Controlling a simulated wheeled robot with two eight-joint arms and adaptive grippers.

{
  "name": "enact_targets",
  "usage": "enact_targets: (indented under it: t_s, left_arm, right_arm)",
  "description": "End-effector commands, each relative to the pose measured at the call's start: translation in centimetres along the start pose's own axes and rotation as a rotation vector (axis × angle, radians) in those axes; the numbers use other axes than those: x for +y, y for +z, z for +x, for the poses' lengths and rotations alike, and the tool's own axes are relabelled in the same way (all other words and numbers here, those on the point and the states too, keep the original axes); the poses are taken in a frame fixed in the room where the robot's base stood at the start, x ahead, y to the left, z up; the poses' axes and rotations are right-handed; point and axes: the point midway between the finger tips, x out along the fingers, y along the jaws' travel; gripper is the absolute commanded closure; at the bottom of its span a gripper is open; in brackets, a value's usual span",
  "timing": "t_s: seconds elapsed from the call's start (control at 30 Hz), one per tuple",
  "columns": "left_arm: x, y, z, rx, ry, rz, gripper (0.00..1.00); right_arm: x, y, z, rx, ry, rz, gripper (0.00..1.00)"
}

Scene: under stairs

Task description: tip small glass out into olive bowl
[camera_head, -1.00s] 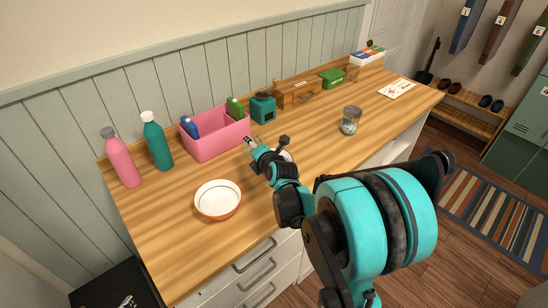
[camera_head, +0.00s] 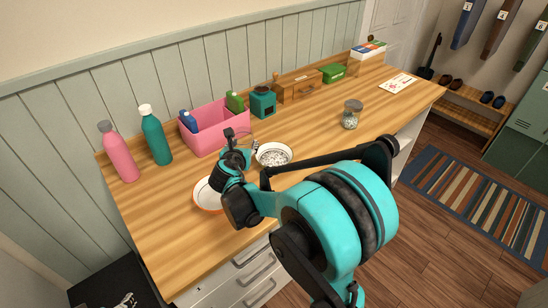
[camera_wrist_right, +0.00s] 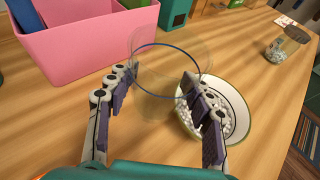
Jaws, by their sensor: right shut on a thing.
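My right gripper (camera_head: 243,143) is shut on a small clear glass with a blue line around it. In the right wrist view the glass (camera_wrist_right: 172,62) is between the fingers (camera_wrist_right: 157,92) and looks empty; its exact tilt is hard to tell. A white bowl with a thin greenish rim line, which I take for the olive bowl (camera_head: 274,145), stands just right of the gripper. It holds many small white pieces; the right wrist view shows it (camera_wrist_right: 238,93) behind and beside the right finger. My left gripper is not in view.
An orange-rimmed white bowl (camera_head: 203,199) is partly hidden by my arm. A pink bin (camera_head: 205,140) with bottles stands behind. A pink bottle (camera_head: 119,155) and a teal bottle (camera_head: 155,138) stand left. A jar (camera_head: 351,115) stands right, with clear tabletop around it.

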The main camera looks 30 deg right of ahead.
Motion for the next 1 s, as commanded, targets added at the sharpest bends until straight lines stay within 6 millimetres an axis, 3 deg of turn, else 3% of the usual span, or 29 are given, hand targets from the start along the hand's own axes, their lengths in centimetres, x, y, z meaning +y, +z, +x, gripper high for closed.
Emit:
enact_targets:
  t_s: [0.23, 0.53, 1.0]
  left_arm:
    - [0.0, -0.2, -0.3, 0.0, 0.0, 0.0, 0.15]
    - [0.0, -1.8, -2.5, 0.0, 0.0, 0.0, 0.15]
    - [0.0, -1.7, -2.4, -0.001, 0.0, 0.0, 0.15]
  right_arm:
    - [-0.1, 0.5, -0.2, -0.003, -0.007, -0.012, 1.0]
    - [0.0, 3.6, -1.5, -0.002, -0.006, -0.011, 1.0]
    - [0.0, 3.6, -1.5, -0.002, -0.005, -0.011, 1.0]
